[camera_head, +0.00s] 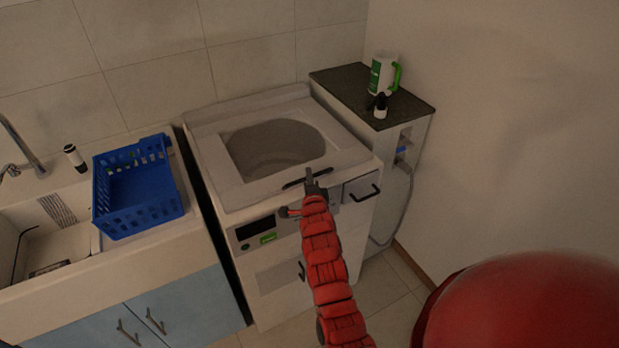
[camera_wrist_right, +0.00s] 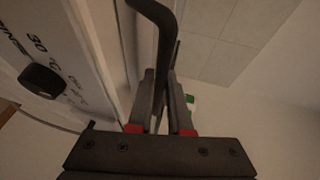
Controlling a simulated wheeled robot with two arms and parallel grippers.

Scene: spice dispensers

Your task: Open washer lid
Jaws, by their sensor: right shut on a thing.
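The white washer (camera_head: 262,215) stands against the tiled wall in the head view. Its lid (camera_head: 217,172) lies flat on top, with a large grey rounded window (camera_head: 275,147). A dark curved handle (camera_head: 292,185) sits at the lid's front edge. My right gripper (camera_head: 309,179) is at this handle, its red arm reaching up from below. In the right wrist view, the gripper's fingers (camera_wrist_right: 165,92) are shut on the dark handle bar (camera_wrist_right: 165,35), which runs between them. My left gripper is in neither view.
A blue basket (camera_head: 140,210) stands on the sink counter (camera_head: 205,215) at left. To the right, a narrow cabinet with a dark top (camera_head: 345,82) holds a white-green mug (camera_head: 381,75) and a small bottle (camera_head: 380,108). A black knob (camera_wrist_right: 42,80) shows in the wrist view.

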